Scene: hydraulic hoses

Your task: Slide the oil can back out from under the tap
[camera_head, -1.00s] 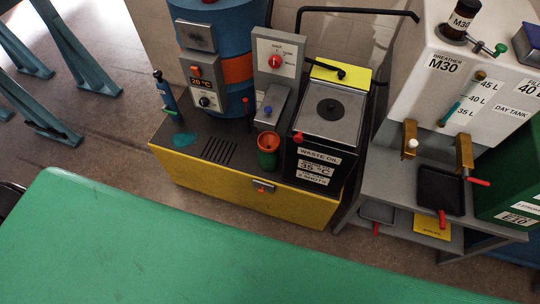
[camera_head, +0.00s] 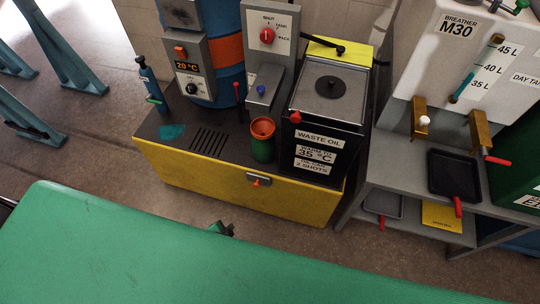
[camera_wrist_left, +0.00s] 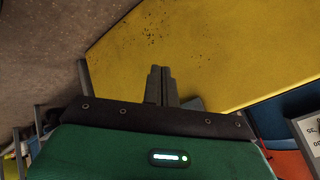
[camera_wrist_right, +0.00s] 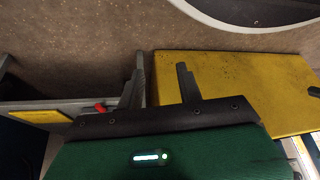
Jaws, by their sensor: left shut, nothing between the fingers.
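The oil can (camera_head: 263,148), green with an orange open top, stands upright on the dark top of the yellow-fronted cabinet. It is directly in front of and below the grey tap block with a blue knob (camera_head: 261,89); the exact overlap is hard to judge. Neither wrist view clearly shows the can.
The black waste oil box (camera_head: 322,140) stands close right of the can. A thin red-topped rod (camera_head: 238,100) and a blue bottle (camera_head: 150,82) stand to its left. A grey shelf with a black tray (camera_head: 452,174) is at right. A green surface (camera_head: 150,250) fills the foreground.

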